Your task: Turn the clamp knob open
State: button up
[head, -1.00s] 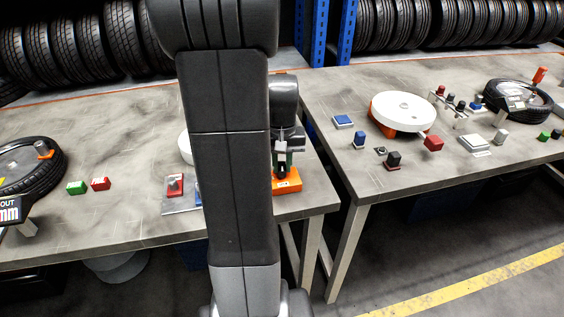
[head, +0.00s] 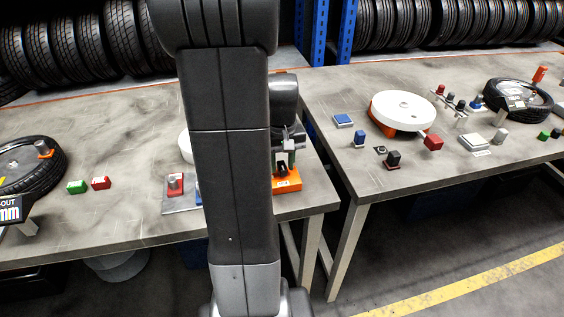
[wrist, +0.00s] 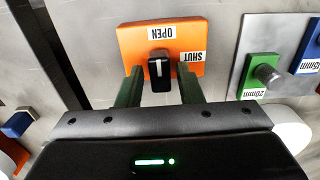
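The black clamp knob (wrist: 159,71) stands out from an orange block (wrist: 128,42) in the wrist view. A white mark shows on its near end. The label OPEN is above the knob and SHUT is to its right. My gripper (wrist: 160,88) is open, with one green finger on each side of the knob and a visible gap on both sides. In the head view my gripper (head: 284,158) is over the orange block (head: 289,184) near the table's right end. My own arm hides part of the table there.
A green block (wrist: 259,73) labelled 20mm sits right of the orange block on a light plate, beside a blue one (wrist: 310,50). In the head view a red block (head: 176,185) with a grey peg stands left of my arm. A gap separates the two tables.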

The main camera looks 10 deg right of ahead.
aim_at(282, 165)
jog(key=shift+o, duration=0.4)
notch_tip(282, 165, up, 14)
dwell(0.3)
jog(key=shift+f, duration=0.2)
notch_tip(282, 165, down, 14)
jog(key=shift+r, duration=0.1)
dwell(0.5)
